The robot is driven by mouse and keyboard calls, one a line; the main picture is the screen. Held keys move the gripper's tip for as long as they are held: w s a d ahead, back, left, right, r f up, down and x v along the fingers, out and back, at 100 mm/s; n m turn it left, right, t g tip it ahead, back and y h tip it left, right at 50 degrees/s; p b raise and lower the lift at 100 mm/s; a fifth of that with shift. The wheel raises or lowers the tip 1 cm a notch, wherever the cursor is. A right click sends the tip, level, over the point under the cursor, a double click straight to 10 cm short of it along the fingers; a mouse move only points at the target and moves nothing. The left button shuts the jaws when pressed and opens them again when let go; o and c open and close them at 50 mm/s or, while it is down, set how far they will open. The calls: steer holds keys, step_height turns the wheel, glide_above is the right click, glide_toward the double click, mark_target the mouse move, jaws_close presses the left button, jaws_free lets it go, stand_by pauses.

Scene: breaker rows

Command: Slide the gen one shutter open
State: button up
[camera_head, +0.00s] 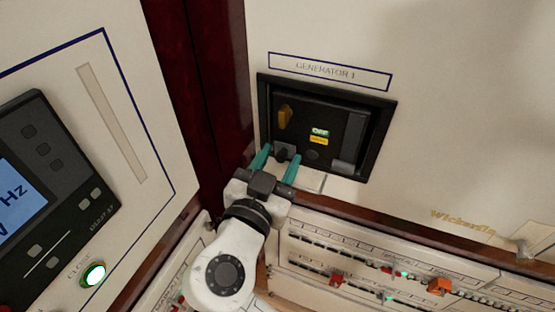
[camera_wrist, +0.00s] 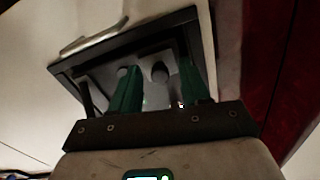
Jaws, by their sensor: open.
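The generator 1 unit is a black recessed frame (camera_head: 381,127) under a "GENERATOR 1" label (camera_head: 330,71). In the wrist view, a dark round knob (camera_wrist: 160,72) shows between the fingers. Contact is unclear.
A dark red post (camera_head: 195,80) stands left of the unit. A panel with a meter (camera_head: 45,170) and a lit green button (camera_head: 94,274) is further left. Breaker rows with red and orange switches (camera_head: 440,286) lie below. The cream panel at right is mostly bare.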

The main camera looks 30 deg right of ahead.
jaws_close()
stand_by(0.3)
stand_by(0.3)
